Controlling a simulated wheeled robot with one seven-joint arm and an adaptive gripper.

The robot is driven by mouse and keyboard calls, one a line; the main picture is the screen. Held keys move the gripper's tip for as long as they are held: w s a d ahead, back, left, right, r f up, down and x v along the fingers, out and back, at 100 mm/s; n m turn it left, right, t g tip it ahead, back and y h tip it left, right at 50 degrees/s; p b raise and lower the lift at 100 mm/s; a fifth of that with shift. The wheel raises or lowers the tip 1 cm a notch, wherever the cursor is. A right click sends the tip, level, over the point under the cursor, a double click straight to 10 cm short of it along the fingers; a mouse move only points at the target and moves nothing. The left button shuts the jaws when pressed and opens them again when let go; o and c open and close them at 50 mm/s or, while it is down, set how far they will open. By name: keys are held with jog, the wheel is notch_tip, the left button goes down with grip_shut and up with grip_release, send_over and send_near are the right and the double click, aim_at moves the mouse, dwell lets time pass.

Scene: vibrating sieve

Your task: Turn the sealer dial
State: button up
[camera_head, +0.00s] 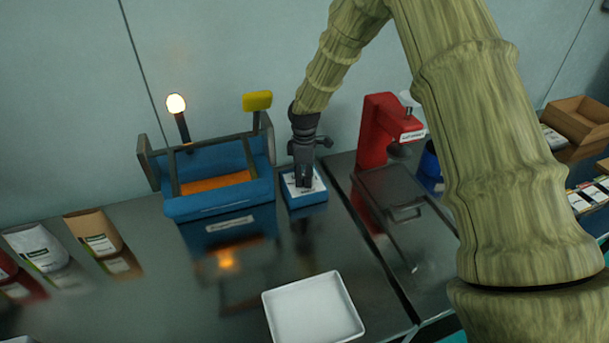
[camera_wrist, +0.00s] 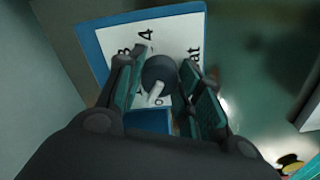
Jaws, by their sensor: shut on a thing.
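The sealer dial (camera_wrist: 159,72) is a dark round knob with a pale pointer bar. It sits on a small blue box with a white labelled face (camera_wrist: 178,32). In the head view the blue dial box (camera_head: 306,197) stands right of the blue sieve machine, and my gripper hides the dial there. My gripper (camera_head: 303,183) comes down on the box from above. In the wrist view my gripper (camera_wrist: 162,88) has its fingers on either side of the dial and is shut on it. The label shows partly covered numbers and letters.
The blue sieve machine (camera_head: 219,208) with a lit lamp (camera_head: 176,104) and a yellow paddle (camera_head: 257,101) stands close on the left. A red device (camera_head: 374,140) stands on the right. A white tray (camera_head: 313,309) lies in front.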

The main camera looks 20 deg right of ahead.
aim_at(304, 175)
jog(key=m, duration=1.3)
jog(key=shift+m+p, duration=0.3)
jog(key=shift+m, duration=0.1)
jog(key=m, duration=0.6)
jog(key=m+p, duration=0.1)
jog(key=m, duration=0.6)
jog(key=o, duration=1)
jog(key=shift+o, duration=0.2)
notch_tip(304, 175, up, 12)
